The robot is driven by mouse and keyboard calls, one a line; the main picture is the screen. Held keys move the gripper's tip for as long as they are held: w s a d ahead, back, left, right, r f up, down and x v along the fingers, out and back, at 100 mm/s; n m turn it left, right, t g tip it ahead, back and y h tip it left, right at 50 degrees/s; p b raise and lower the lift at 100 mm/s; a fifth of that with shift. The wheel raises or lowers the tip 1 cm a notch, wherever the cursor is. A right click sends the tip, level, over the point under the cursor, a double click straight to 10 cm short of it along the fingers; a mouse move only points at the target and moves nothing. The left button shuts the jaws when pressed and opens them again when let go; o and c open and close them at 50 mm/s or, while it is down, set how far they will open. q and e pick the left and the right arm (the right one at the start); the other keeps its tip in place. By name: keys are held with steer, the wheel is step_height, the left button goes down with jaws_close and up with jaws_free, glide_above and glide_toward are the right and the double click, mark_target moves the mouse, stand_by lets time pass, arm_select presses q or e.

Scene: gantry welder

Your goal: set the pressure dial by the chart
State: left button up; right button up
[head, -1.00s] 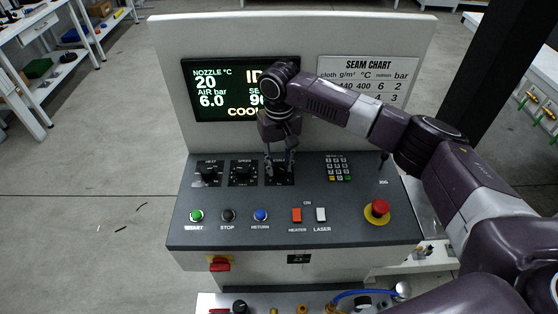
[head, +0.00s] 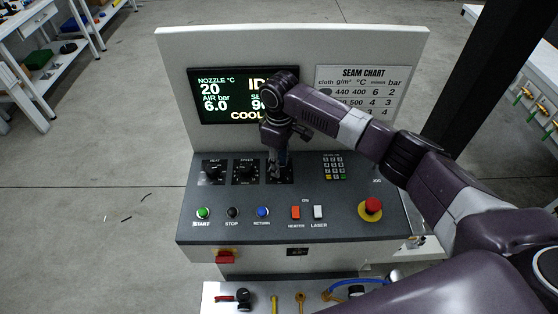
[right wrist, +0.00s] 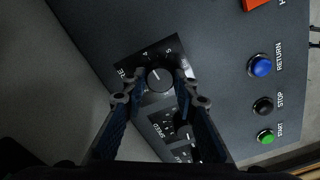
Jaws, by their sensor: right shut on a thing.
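The dial (right wrist: 160,79) is a round black knob with a white pointer line on a black scale plate. Its scale shows a 4 and a 5, and its label is partly hidden. My right gripper (right wrist: 160,82) is shut on this knob, one finger on each side. In the head view my right gripper (head: 278,172) covers most of the dial, third in the row. The seam chart (head: 362,90) is on the upright panel, partly behind my right arm. Its top visible row reads 440, 400, 6, 2. The screen (head: 222,97) shows AIR bar 6.0. My left gripper is out of view.
The heat dial (head: 213,171) and speed dial (head: 246,171) stand left of the gripped one. Start (head: 203,213), stop (head: 232,213) and return (head: 262,212) buttons, heater (head: 295,212) and laser (head: 318,212) switches, and a red emergency button (head: 371,206) lie in front. A keypad (head: 334,167) is on the right.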

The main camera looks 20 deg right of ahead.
steer(key=shift+w+r+n, duration=0.1)
steer(key=shift+r+n, duration=0.05)
steer(key=shift+n, duration=0.25)
steer(key=o, duration=1.1)
steer(key=shift+o, duration=0.2)
step_height(320, 180, up, 12)
steer(key=shift+s, duration=0.2)
